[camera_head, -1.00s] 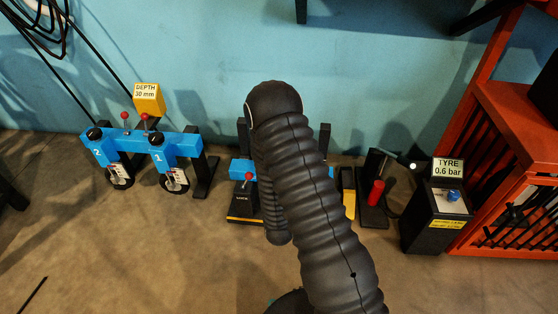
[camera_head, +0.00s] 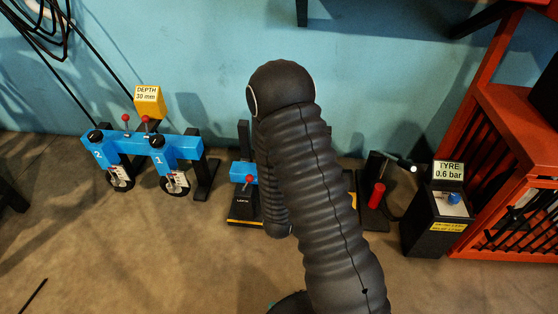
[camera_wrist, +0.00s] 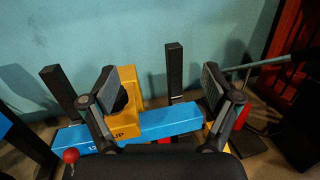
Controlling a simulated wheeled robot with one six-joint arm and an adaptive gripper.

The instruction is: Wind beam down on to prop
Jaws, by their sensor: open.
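A blue beam (camera_wrist: 160,125) lies across the wrist view between two black uprights. It also shows in the head view (camera_head: 243,172), mostly hidden behind my arm. A yellow block (camera_wrist: 130,125) marked "UP" sits on the beam, with a dark round knob (camera_wrist: 119,98) beside the left finger. My gripper (camera_wrist: 161,85) is open, its two fingers apart above the beam. I cannot tell whether the left finger touches the knob. A yellow piece (camera_wrist: 210,132) shows by the beam's right end; I cannot tell whether it is the prop.
A red-knobbed lever (camera_wrist: 71,156) stands at the left of the beam, by a "LOCK" label. A blue two-wheel depth stand (camera_head: 140,142) is at left. At right are a red cylinder (camera_head: 376,195), a tyre-pressure box (camera_head: 434,230) and an orange rack (camera_head: 510,110).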

